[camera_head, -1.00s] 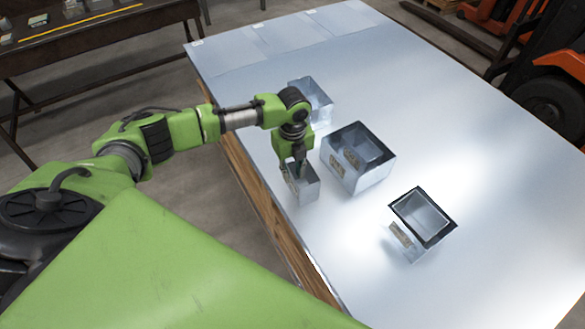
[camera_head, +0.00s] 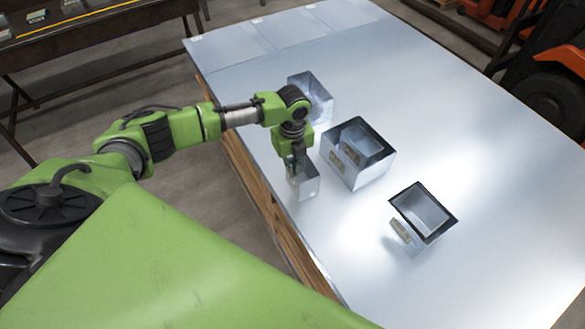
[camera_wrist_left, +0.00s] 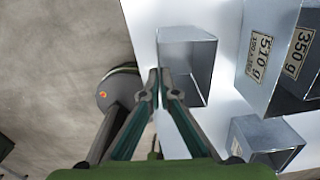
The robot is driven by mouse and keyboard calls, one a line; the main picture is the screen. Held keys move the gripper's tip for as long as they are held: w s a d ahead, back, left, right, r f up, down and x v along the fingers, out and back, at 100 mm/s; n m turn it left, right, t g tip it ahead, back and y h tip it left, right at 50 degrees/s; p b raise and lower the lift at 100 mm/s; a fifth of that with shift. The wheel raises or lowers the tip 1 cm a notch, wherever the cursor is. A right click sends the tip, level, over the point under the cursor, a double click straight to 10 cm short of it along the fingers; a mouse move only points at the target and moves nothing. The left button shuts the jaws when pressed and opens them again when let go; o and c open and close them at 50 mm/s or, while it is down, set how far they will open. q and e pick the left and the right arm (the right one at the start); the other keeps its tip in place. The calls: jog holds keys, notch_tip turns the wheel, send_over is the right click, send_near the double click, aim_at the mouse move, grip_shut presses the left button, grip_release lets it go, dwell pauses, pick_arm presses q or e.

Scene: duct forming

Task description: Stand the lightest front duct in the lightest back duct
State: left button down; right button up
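My left gripper (camera_head: 297,172) is at a small open metal duct (camera_head: 306,183) by the table's near left edge. In the left wrist view its fingertips (camera_wrist_left: 160,74) are close together at the left wall of this duct (camera_wrist_left: 187,65), seemingly one on each side. A larger dark-rimmed duct (camera_head: 372,178) holds a smaller duct (camera_head: 352,148). In the left wrist view the large one (camera_wrist_left: 256,80) reads 510 g and the inner label reads 350 g. Another dark-rimmed duct (camera_head: 423,212) stands at the right; its label is unreadable. My right gripper is out of view.
An orange forklift (camera_head: 555,85) and a dark bench (camera_head: 90,40) stand beyond.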

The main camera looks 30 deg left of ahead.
pick_arm(q)
notch_tip(320, 180, up, 9)
jog(key=p, duration=0.8)
jog(key=shift+f, duration=0.1)
dwell(0.6)
jog(key=shift+d, duration=0.1)
